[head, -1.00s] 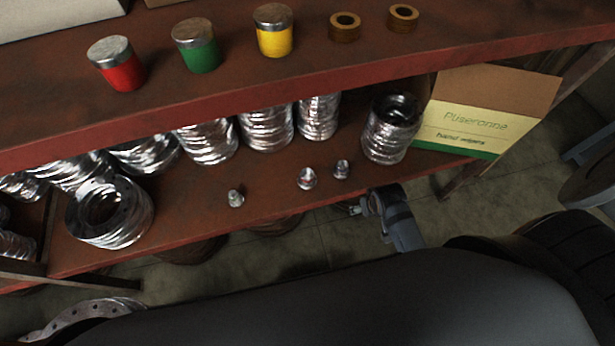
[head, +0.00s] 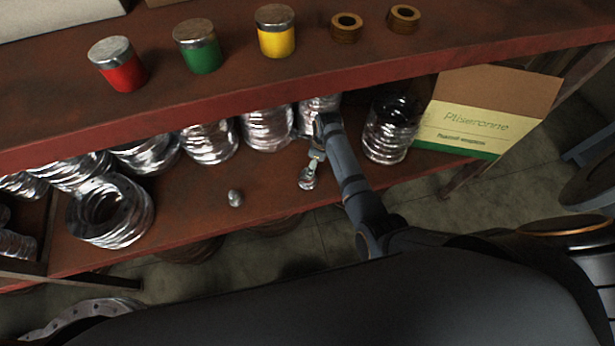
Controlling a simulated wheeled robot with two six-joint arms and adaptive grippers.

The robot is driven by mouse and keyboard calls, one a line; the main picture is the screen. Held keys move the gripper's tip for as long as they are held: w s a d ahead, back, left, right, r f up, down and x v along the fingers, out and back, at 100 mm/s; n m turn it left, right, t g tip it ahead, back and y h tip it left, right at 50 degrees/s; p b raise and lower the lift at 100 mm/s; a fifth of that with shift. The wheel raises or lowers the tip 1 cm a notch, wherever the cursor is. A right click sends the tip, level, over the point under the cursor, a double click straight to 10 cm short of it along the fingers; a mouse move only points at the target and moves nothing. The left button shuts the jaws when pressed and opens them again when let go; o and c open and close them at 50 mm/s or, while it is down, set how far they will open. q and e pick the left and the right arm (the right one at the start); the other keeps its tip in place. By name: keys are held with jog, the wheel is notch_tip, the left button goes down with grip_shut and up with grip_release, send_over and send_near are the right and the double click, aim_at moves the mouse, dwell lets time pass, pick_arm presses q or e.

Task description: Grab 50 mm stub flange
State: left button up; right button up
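Stacks of larger silver flange rings line the back, such as one stack (head: 267,130) behind the small pieces. No size markings are readable, so I cannot tell which is 50 mm. My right gripper (head: 315,158) reaches in from the right, with its tip at the upper side of the middle small piece. Whether it touches the piece or is open cannot be told. My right arm covers the spot to the right. My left gripper is not in view.
The upper shelf (head: 170,105) overhangs the lower one and carries red (head: 118,66), green (head: 197,48) and yellow (head: 276,33) cans and two brass rings. A ring stack (head: 389,139) and a cardboard box (head: 475,125) stand right of my arm.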

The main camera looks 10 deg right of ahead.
jog(key=shift+w+a+f+m+b, duration=0.3)
jog(key=shift+a+m+b, duration=0.1)
jog(key=shift+a+m, duration=0.25)
jog(key=f+b, duration=0.1)
jog(key=b, duration=0.1)
jog(key=f+b, duration=0.1)
jog(key=f, duration=0.1)
jog(key=f+b, duration=0.1)
jog(key=b, duration=0.1)
jog(key=shift+w+a+f+b, duration=0.2)
jog(key=shift+w+f+b, duration=0.1)
jog(key=shift+f, duration=0.1)
jog(key=f+b, duration=0.1)
jog(key=b, duration=0.1)
jog(key=f+b, duration=0.4)
jog(key=b, duration=0.1)
jog(key=shift+a+f, duration=0.15)
jog(key=shift+a, duration=0.2)
jog(key=shift+r, duration=0.2)
jog(key=c, duration=1.5)
notch_tip(320, 180, up, 10)
jog(key=p, duration=1.2)
jog(key=shift+r, duration=0.1)
